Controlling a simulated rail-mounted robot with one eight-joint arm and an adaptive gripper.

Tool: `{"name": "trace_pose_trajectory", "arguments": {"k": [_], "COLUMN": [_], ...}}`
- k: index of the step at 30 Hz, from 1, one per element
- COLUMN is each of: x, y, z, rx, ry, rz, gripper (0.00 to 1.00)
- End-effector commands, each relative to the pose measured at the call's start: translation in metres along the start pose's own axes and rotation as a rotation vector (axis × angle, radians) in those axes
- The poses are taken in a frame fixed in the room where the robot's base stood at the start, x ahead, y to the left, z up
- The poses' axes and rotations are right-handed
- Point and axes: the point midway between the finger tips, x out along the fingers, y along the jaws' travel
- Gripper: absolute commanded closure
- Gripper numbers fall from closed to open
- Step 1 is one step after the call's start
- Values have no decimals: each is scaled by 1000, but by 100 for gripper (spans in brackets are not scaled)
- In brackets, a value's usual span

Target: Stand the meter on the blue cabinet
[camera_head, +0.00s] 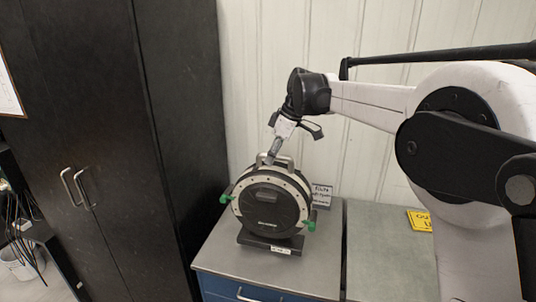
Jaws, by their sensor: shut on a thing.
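The meter (268,208) is a round black and pale device with green knobs at its sides and a handle on top. It is upright on a dark foot over the grey top of the blue cabinet (225,287). The foot appears to be on the top, though exact contact is hard to tell. My gripper (270,158) comes down from above and is shut on the meter's top handle. The fingertips are small and partly hidden at the handle.
A tall black cabinet (110,130) stands close on the left. A small sign (321,194) is behind the meter. A grey surface (385,250) with a yellow tag (420,221) lies to the right. A pale panelled wall (270,60) closes the back.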

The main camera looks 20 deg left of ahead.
Motion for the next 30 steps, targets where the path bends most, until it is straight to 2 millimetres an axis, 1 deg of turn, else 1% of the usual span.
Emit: {"name": "trace_pose_trajectory", "arguments": {"k": [9, 12, 25, 26, 29, 30], "x": [26, 32, 35, 37, 36, 36], "y": [0, 0, 0, 0, 0, 0], "z": [10, 12, 13, 14, 14, 14], "rx": [0, 0, 0, -1, 0, 0], "ry": [2, 2, 1, 0, 0, 0], "rz": [0, 0, 0, 0, 0, 0], "gripper": [100, 100, 100, 87, 73, 71]}}
